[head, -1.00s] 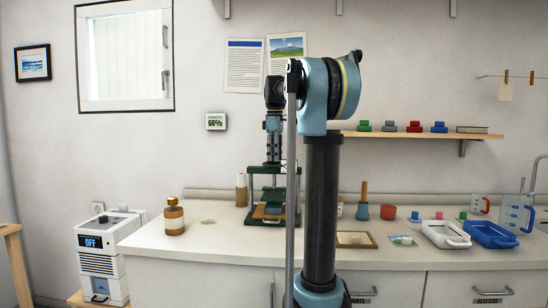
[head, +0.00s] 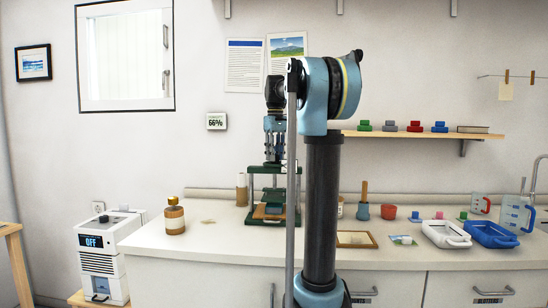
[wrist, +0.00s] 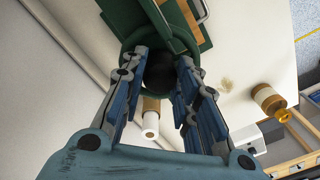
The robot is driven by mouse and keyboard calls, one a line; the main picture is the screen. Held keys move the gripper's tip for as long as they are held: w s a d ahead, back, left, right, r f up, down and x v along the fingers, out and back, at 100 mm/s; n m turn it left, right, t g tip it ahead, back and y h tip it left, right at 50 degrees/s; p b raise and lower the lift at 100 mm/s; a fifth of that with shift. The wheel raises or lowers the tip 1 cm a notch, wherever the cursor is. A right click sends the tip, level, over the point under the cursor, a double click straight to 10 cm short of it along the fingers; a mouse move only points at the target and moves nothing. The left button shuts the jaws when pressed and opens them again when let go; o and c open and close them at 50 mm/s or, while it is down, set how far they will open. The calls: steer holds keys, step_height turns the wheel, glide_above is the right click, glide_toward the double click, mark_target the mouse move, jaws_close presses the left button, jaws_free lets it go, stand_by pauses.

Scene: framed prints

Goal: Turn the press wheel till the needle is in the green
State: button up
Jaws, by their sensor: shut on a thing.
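The green press (head: 262,169) stands on the counter, left of my arm's column in the head view. Its frame also shows at the top of the wrist view (wrist: 126,18). My gripper (head: 273,160) points down over the press top. In the wrist view its fingers (wrist: 160,62) are on both sides of the round green press wheel (wrist: 131,62) with a dark centre, shut on it. The fingers cover part of the wheel. I cannot make out a gauge needle or a green zone in either view.
A brown and white roll (head: 241,190) stands close to the left of the press. A gold-capped bottle (head: 174,219) stands further left. A framed piece (head: 356,239) and trays (head: 446,234) lie right of my column. The counter between bottle and press is mostly clear.

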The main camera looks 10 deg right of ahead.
steer(key=m, duration=0.5)
steer(key=shift+m, duration=0.3)
stand_by(0.4)
steer(key=o, duration=1.1)
steer(key=shift+r, duration=0.1)
step_height(320, 180, up, 12)
steer(key=shift+w+f, duration=0.1)
steer(key=shift+w, duration=0.05)
